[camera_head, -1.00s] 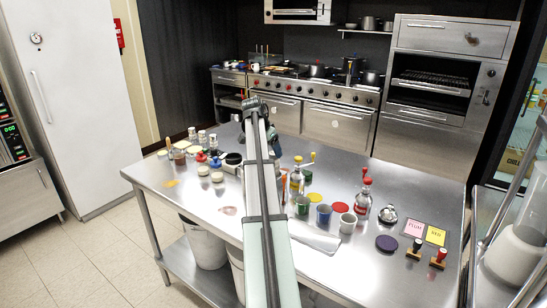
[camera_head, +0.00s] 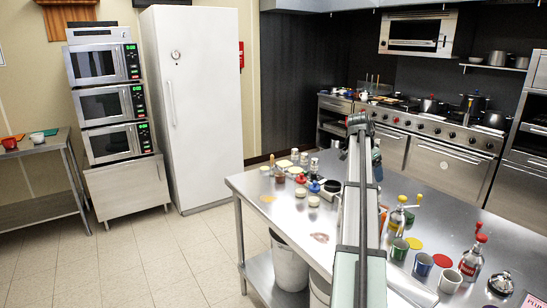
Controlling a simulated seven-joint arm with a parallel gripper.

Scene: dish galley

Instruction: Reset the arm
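My arm reaches forward over the steel table (camera_head: 262,225) in the head view, with its elbow end high at the middle right. My gripper is not visible; the arm itself blocks that part of the view. On the table to the right of the arm stand a green cup (camera_head: 399,250), a blue cup (camera_head: 423,265), a white cup (camera_head: 449,281) and bottles with red and yellow tops. Left of the arm are several jars and shakers, among them a red-topped one (camera_head: 300,179).
A white fridge (camera_head: 195,100) and stacked ovens (camera_head: 108,95) stand at the back left. A stove (camera_head: 425,130) lines the back wall. A side table (camera_head: 40,170) is at the far left. The floor at the left is clear. White bins (camera_head: 288,262) stand under the table.

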